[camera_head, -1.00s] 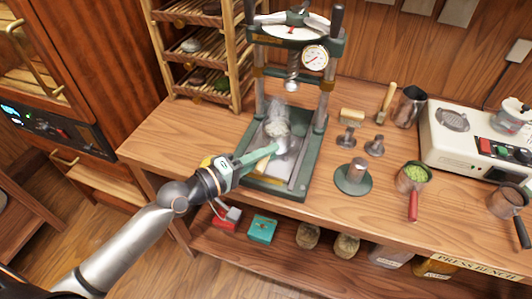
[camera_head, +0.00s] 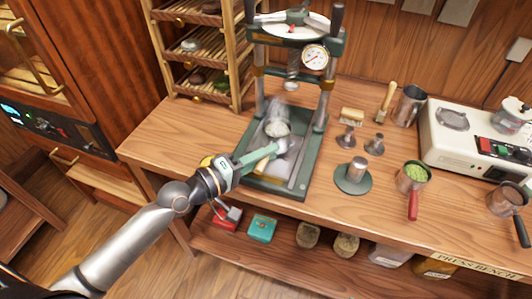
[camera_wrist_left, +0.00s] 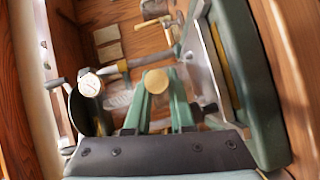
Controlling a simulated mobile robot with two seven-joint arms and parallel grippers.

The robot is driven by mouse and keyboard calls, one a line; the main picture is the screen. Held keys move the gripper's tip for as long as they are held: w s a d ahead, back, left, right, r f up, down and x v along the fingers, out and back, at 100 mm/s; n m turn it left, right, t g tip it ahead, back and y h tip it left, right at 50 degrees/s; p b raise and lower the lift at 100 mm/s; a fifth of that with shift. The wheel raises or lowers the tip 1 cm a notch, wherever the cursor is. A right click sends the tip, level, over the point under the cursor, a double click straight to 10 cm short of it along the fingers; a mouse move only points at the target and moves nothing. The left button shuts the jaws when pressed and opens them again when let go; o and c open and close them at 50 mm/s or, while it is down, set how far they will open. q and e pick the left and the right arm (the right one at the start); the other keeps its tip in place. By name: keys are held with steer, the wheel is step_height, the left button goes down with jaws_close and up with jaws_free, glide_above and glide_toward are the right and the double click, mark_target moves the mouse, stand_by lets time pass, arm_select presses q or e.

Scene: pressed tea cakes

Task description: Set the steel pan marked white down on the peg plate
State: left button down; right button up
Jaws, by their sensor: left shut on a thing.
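My left gripper (camera_head: 284,147) reaches over the press bed and is shut on what looks like the handle of a small steel pan (camera_head: 278,128). The pan has a pale rim or contents and steam blurs it. In the left wrist view, a round tan end (camera_wrist_left: 156,80) sits between the green fingers (camera_wrist_left: 155,105); the pan body is mostly hidden there. A white marking is not clear. A round green plate with an upright steel peg (camera_head: 353,178), which looks like the peg plate, stands on the bench to the right, apart from the gripper. My right gripper is not in view.
The green press (camera_head: 322,92) with its gauge frames the held pan. A red-handled pan of green powder (camera_head: 413,178) and a dark-handled pan (camera_head: 508,200) stand right of the peg plate. Small steel weights (camera_head: 375,145) and a white hotplate unit (camera_head: 470,140) stand behind.

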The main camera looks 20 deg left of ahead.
arm_select(q)
steer(key=shift+f+b, duration=0.6)
steer(key=shift+f, duration=0.1)
steer(key=c, duration=0.7)
jaws_free()
steer(key=shift+f, duration=0.15)
steer(key=b+v, duration=0.3)
steer(key=v, duration=0.9)
steer(key=shift+s+a, duration=0.15)
